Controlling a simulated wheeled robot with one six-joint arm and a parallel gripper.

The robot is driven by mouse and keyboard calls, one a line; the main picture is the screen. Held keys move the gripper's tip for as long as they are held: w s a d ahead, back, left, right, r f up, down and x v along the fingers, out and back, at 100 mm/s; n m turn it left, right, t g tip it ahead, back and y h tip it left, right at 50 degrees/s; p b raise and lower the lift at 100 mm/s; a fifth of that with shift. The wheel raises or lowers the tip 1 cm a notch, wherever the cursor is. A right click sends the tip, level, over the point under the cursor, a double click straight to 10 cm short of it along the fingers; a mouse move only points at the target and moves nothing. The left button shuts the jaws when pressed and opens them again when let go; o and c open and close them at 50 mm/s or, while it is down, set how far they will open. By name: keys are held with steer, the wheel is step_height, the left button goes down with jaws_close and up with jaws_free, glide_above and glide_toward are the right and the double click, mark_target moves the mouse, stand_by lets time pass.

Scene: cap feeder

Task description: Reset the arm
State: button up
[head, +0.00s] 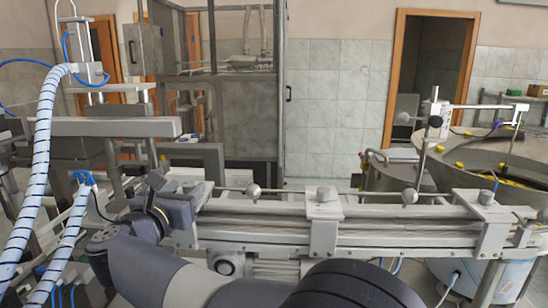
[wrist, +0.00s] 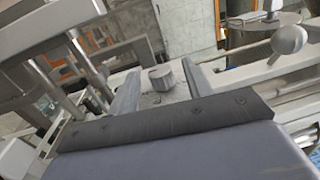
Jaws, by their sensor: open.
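My gripper (wrist: 160,72) is open in the wrist view, its two grey fingers apart on either side of a small grey cylindrical part (wrist: 161,79). I see no contact between the fingers and that part, and nothing held. In the head view my arm reaches from the bottom right to the left, with its wrist beside the left end of the conveyor rail (head: 265,228). The fingertips are hard to make out there among the machine parts.
Metal rails and clamps with round knobs (head: 253,190) run across the front. A feeder bowl (head: 478,160) with yellow caps (head: 505,184) stands at right. Ribbed white hoses (head: 40,165) and machine frames crowd the left. A tall metal cabinet (head: 238,115) stands behind.

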steer(key=shift+d+n+y, duration=0.25)
steer(key=shift+n+y, duration=0.7)
steer(key=shift+y, duration=0.55)
steer(key=shift+d+n+y, duration=0.25)
steer(key=shift+n+y, duration=0.7)
steer(key=shift+y, duration=0.55)
steer(key=shift+y, duration=0.3)
steer(key=shift+r, duration=0.1)
